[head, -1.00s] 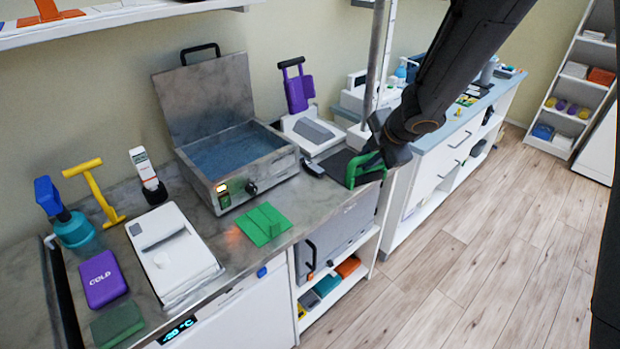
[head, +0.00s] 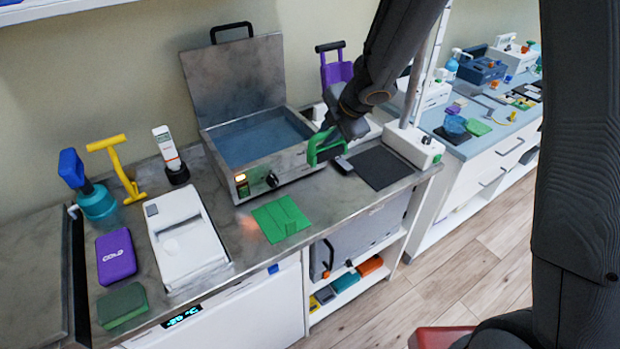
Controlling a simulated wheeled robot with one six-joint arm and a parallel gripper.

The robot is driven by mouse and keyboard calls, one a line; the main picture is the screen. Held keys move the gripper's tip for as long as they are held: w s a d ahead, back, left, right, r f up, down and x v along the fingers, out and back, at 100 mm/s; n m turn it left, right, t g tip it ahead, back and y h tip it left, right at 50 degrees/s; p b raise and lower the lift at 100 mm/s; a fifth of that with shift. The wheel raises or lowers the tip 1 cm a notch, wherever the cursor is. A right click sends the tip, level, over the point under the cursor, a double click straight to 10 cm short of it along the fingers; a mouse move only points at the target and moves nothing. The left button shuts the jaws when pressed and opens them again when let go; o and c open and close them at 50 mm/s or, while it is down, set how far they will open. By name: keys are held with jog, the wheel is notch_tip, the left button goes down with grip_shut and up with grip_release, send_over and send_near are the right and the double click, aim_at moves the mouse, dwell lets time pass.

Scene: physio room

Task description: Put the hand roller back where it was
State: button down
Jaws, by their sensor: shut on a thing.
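My gripper (head: 340,133) is shut on a green C-shaped frame (head: 313,153), which looks like the hand roller. It hangs in front of the right end of the metal bath, above the counter (head: 350,198). The gripper's dark body hides part of it, and no separate roller can be made out.
The metal bath (head: 262,182) stands with its lid up. A small black device (head: 342,165) and a dark mat (head: 381,168) lie right of it. A white post base (head: 414,147) stands beyond. At left are a white device (head: 187,245), purple cold pack (head: 116,256) and yellow T-shaped tool (head: 121,168).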

aim_at(326, 149)
jog(key=f+b, duration=0.1)
jog(key=f, duration=0.1)
jog(key=f+b, duration=0.2)
jog(key=f, duration=0.1)
jog(key=shift+a+f, duration=0.25)
jog(key=shift+f, duration=0.05)
jog(key=shift+f+b, duration=1.35)
jog(key=shift+f, duration=0.75)
jog(key=shift+f, duration=0.2)
jog(key=c, duration=1.7)
grip_release()
jog(key=shift+o, duration=0.2)
jog(key=shift+r, duration=0.15)
